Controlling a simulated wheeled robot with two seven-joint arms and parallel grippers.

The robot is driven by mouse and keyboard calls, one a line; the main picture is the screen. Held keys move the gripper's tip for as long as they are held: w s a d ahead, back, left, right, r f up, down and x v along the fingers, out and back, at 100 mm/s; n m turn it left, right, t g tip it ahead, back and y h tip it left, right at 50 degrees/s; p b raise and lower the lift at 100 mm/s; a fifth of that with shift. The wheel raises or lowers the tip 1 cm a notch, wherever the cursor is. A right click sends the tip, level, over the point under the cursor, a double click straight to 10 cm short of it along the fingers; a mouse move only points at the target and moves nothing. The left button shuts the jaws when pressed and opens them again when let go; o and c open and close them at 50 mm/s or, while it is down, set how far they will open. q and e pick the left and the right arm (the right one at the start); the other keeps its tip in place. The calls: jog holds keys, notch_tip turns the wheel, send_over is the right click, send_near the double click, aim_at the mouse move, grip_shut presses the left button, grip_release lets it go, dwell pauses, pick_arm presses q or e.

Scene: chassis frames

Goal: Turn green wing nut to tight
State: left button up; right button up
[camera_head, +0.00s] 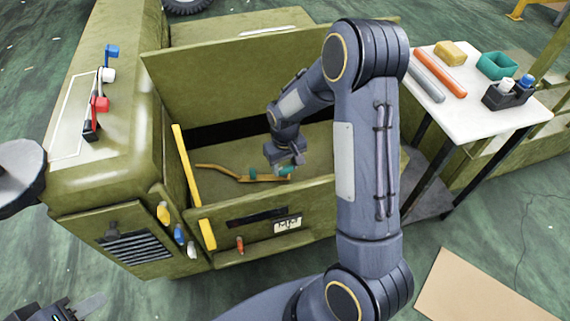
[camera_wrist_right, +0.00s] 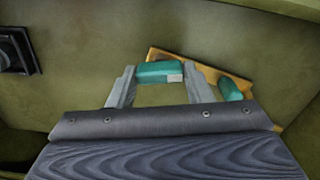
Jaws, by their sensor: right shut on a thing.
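The green wing nut (camera_wrist_right: 158,72) is a teal piece between the fingertips of my right gripper (camera_wrist_right: 160,88), which is shut on it. In the head view my right gripper (camera_head: 285,163) reaches down into the open olive compartment, and a teal bit (camera_head: 286,171) shows at its fingers. The nut lies against an ochre bracket (camera_head: 225,174). A second teal piece (camera_wrist_right: 230,89) sits on the bracket, right of the fingers in the wrist view. How the nut is seated is hidden. My left gripper (camera_head: 75,308) is partly in view at the bottom left, away from the compartment.
The compartment's raised back panel (camera_head: 220,85) and front wall (camera_head: 262,225) enclose my right gripper. A white table (camera_head: 470,115) at right holds an orange rod, a teal tray and a dark caddy. Colored levers (camera_head: 101,104) stand on the left housing.

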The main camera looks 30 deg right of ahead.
aim_at(285, 167)
dwell(0.3)
jog(key=o, duration=1)
notch_tip(285, 167, up, 8)
jog(key=shift+f+p, duration=0.1)
jog(key=shift+p, duration=1)
jog(key=s+a+r+m+t+y, duration=0.1)
jog(key=s+a+r+t+y, duration=0.1)
jog(key=s+r, duration=0.8)
jog(key=s+a+r+t+y, duration=0.1)
jog(key=s+a+r+t, duration=0.15)
jog(key=s, duration=0.35)
jog(key=s+a+r+t+y, duration=0.1)
jog(key=s+a+r, duration=0.2)
jog(key=s, duration=0.3)
notch_tip(285, 167, up, 21)
jog(key=p, duration=2.1)
jog(key=shift+s+f, duration=0.1)
jog(key=shift+f, duration=0.05)
